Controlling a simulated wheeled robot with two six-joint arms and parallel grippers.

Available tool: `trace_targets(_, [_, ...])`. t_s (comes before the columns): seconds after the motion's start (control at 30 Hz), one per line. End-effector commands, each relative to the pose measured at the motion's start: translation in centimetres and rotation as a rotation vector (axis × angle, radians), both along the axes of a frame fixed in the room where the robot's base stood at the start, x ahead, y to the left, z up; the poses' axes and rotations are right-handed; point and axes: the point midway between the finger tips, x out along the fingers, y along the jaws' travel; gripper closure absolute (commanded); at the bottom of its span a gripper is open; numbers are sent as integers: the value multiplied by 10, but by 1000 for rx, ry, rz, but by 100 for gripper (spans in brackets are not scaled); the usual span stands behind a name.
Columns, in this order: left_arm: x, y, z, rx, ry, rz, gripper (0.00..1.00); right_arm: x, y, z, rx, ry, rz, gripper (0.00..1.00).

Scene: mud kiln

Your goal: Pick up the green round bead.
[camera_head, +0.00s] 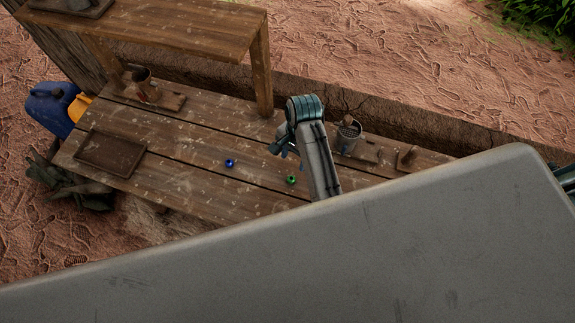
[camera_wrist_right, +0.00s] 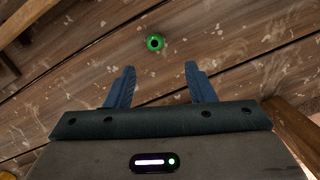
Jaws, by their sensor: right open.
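The green round bead (camera_head: 291,180) lies on the wooden table (camera_head: 190,195), near its front edge in the head view. In the right wrist view the green bead (camera_wrist_right: 155,42) sits beyond the fingertips, roughly in line with the gap between them, and a dark hole shows in it. My right gripper (camera_head: 282,146) is above the table, farther back than the bead in the head view. Its two blue fingers are apart and empty in the right wrist view (camera_wrist_right: 160,72). My left gripper is not in view.
A blue bead (camera_head: 230,163) lies left of the green one. A wooden tray (camera_head: 110,153) is at the left, and a metal cup (camera_head: 348,137) with tools stands right of my arm. A large grey surface fills the foreground.

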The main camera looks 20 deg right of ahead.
Motion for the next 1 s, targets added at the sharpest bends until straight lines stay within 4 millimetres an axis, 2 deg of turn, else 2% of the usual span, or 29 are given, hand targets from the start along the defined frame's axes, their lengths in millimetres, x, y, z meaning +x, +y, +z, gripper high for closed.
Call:
trace_targets(0.03, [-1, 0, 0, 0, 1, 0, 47, -3, 1, -10, -1, 7, 1, 51])
trace_targets(0.2, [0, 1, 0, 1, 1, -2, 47, -4, 4, -34, -1, 4, 2, 51])
trace_targets(0.37, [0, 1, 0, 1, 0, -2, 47, -5, 5, -45, 0, 2, 1, 51])
trace_targets(0.7, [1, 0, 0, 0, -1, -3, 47, -9, 8, -90, 1, 3, 1, 51])
trace_targets(1.0, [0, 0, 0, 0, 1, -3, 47, -9, 9, -94, 2, 1, 1, 51])
